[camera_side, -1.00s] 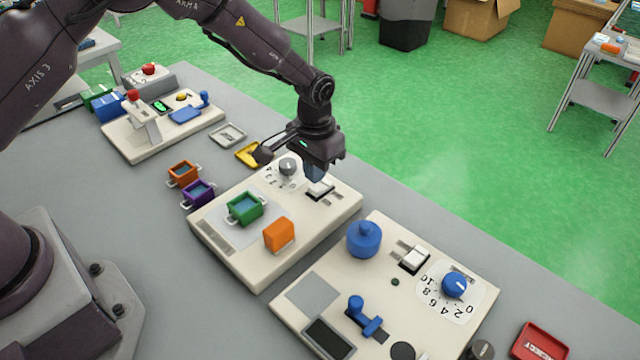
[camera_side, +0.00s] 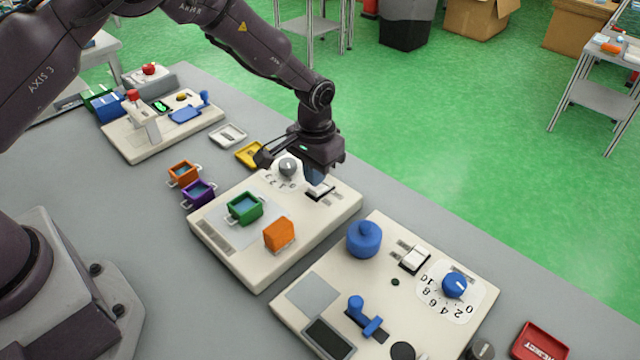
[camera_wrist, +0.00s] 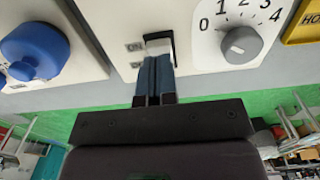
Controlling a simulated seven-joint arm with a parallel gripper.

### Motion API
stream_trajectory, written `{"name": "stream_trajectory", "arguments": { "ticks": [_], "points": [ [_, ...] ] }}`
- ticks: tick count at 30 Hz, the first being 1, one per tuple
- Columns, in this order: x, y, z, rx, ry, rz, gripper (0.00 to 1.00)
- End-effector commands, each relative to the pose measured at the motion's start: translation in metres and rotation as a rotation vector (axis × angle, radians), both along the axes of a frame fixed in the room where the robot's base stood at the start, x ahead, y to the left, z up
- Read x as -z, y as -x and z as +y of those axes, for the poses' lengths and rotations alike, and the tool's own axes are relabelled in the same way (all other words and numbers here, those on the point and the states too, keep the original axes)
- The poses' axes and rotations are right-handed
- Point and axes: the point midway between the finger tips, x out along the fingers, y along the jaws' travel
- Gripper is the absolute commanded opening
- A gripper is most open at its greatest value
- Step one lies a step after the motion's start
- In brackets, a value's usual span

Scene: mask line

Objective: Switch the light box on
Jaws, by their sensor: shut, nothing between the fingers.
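The cream box (camera_side: 258,275) in the middle of the table carries a white rocker switch (camera_side: 321,191) near its back right edge. In the wrist view the switch (camera_wrist: 158,42) sits in a dark recess with small labels on its left, one reading ON. My gripper (camera_side: 317,180) is shut and empty, pointing down at the switch. In the wrist view its blue-grey fingertips (camera_wrist: 156,62) are at the switch's near end and hide part of it. I cannot tell whether they touch. A flat grey panel (camera_side: 217,237) on the box shows a darker striped patch.
A green frame (camera_side: 245,208) and an orange block (camera_side: 279,235) stand on the box. A grey dial (camera_side: 288,167) is beside the switch. Another cream box with a blue knob (camera_side: 364,239) stands to the right. Orange (camera_side: 183,173) and purple (camera_side: 198,193) frames lie left.

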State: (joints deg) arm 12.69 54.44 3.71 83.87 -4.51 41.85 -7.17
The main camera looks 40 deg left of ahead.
Motion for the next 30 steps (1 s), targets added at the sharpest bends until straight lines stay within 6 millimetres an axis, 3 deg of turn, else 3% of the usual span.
{"name": "stream_trajectory", "arguments": {
  "ticks": [30],
  "points": [
    [0.015,0.000,0.000,0.000,0.000,0.000,0.00]
  ]
}}
